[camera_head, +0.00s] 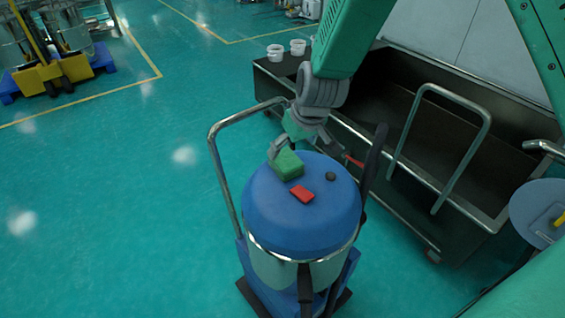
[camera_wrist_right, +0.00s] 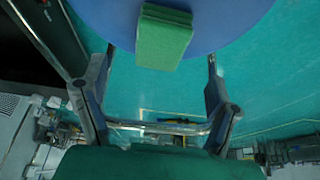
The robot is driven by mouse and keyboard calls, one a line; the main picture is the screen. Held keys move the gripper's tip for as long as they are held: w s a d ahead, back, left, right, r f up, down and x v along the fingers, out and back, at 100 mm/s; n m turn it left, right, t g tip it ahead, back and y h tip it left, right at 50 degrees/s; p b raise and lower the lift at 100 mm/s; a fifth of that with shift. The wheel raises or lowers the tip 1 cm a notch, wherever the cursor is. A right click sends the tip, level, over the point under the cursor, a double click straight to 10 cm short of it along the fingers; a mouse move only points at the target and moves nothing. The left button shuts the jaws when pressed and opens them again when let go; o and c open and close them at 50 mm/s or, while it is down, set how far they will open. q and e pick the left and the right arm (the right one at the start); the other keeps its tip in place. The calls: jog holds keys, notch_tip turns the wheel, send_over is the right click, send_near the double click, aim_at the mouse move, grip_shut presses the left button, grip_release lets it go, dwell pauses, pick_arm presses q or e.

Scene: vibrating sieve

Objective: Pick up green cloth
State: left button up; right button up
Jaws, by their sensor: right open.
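The green cloth (camera_head: 288,166) is a small folded block lying on the blue round lid of a drum-like machine (camera_head: 302,222). In the right wrist view the green cloth (camera_wrist_right: 163,40) shows as a stacked block at the lid's edge, between the lines of the two fingers. My right gripper (camera_head: 308,150) is just above and behind the cloth in the head view, with one finger close to it. In the wrist view my right gripper (camera_wrist_right: 160,53) is open, its fingers spread wider than the cloth, with nothing held. My left gripper is not in view.
A red block (camera_head: 302,194) and a small black knob (camera_head: 331,176) are on the lid. A metal handle (camera_head: 222,165) rises at its left. A dark metal trough (camera_head: 415,215) with rails stands at the right. The floor (camera_head: 110,200) at left is clear.

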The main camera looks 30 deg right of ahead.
aim_at(287, 159)
jog(key=x, duration=0.3)
jog(key=shift+d+r, duration=0.1)
jog(key=shift+w+d+f, duration=0.1)
jog(key=shift+f, duration=0.35)
jog(key=x, duration=0.4)
jog(key=shift+w+a+f+b, duration=0.15)
jog(key=shift+a+f+b, duration=0.15)
jog(key=shift+f+b, duration=0.1)
jog(key=shift+r, duration=0.15)
jog(key=c, duration=1.3)
